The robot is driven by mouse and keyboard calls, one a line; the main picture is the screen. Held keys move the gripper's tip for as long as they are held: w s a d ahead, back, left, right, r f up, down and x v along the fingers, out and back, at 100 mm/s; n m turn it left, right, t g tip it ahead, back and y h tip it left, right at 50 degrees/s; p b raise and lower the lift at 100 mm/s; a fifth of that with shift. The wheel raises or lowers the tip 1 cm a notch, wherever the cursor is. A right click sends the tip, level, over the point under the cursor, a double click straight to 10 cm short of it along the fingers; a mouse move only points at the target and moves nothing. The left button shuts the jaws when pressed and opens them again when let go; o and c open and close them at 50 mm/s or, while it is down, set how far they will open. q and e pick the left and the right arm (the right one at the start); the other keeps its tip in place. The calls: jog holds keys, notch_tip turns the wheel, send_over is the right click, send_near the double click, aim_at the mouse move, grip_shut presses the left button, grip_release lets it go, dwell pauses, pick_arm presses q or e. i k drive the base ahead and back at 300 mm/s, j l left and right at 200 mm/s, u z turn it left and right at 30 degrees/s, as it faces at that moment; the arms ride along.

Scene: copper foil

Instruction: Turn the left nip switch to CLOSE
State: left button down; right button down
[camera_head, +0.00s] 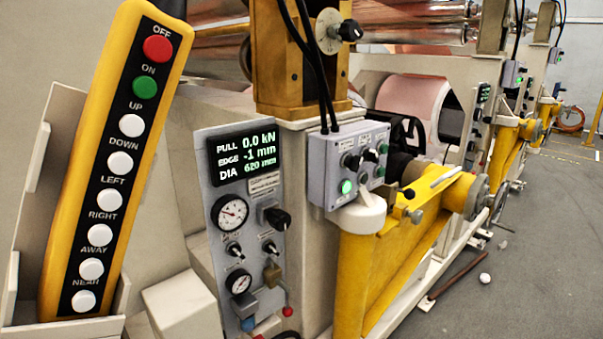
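A grey switch box (330,183) sits on the machine post in the middle of the view. A green button (346,187) glows at the box's lower left. A grey panel (205,170) to the left also carries black knobs, including a large one (278,218) and a small one (234,249). Neither gripper is in view.
A yellow button pendant (62,220) stands in a holder at the left. The panel has a display (244,158) and gauges (230,213). Black cables (318,70) hang above the box. A yellow arm (430,200) juts out to its right. Grey floor (540,250) is mostly clear at right.

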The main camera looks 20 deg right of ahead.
aim_at(353, 163)
jog(key=i+l+u, duration=0.2)
jog(key=l, duration=0.45)
jog(key=l+u, duration=0.2)
jog(key=l, duration=0.4)
jog(key=l+u, duration=0.2)
jog(key=l, duration=0.4)
jog(key=l+u, duration=0.2)
jog(key=l, duration=0.45)
jog(key=k+l+u, duration=0.2)
jog(key=l, duration=0.45)
jog(key=l+u, duration=0.2)
jog(key=l, duration=0.4)
jog(key=k, duration=0.05)
